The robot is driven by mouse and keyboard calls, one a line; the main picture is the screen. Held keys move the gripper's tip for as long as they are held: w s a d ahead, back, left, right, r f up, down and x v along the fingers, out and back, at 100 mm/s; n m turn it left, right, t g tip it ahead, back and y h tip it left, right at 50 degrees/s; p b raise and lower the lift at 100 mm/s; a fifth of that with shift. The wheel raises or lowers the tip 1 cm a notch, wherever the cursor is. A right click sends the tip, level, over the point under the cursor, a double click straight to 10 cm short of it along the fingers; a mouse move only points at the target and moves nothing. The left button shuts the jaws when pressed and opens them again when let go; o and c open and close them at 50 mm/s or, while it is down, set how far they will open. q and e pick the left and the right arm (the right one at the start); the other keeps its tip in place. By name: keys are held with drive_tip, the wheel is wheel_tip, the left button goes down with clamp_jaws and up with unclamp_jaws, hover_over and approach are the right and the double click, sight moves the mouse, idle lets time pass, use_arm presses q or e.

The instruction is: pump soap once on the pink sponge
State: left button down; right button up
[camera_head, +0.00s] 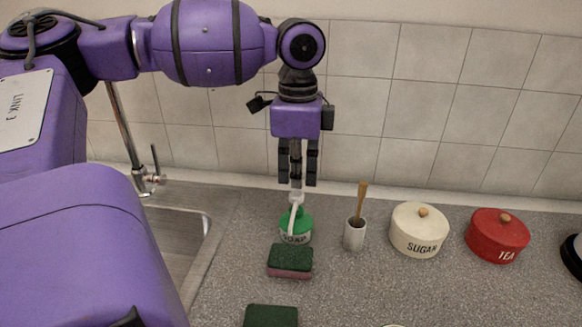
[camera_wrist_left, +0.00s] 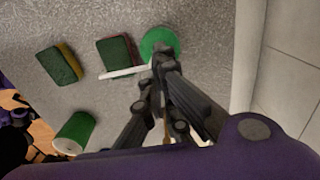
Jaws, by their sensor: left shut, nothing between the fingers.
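The soap dispenser (camera_head: 296,226) is a green-topped container marked SOAP, with a white pump (camera_head: 296,198) and a long spout. It stands upright on the counter. In the left wrist view its green top (camera_wrist_left: 160,42) is partly covered by my fingers. The pink sponge (camera_head: 290,262) has a dark green top and lies just in front of the dispenser; it also shows in the left wrist view (camera_wrist_left: 116,52). The spout (camera_wrist_left: 122,73) reaches out toward it. My left gripper (camera_head: 296,183) points down, shut and empty, its tips at the pump head; contact is unclear. My right gripper is out of view.
A second sponge (camera_head: 271,316), yellow-sided in the left wrist view (camera_wrist_left: 60,64), lies nearer. A brush holder (camera_head: 354,234), sugar pot (camera_head: 418,232) and tea pot (camera_head: 497,236) stand right. A green-and-white cylinder (camera_wrist_left: 76,131) shows in the wrist view. The sink (camera_head: 175,236) is left.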

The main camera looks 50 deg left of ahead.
sight(297, 194)
use_arm(q)
drive_tip(key=shift+f, duration=0.1)
idle(0.3)
drive_tip(key=shift+f+b, duration=0.3)
drive_tip(key=shift+f, duration=1.35)
drive_tip(key=shift+r+p, duration=0.3)
drive_tip(key=shift+r, duration=1.4)
drive_tip(key=shift+r, duration=3)
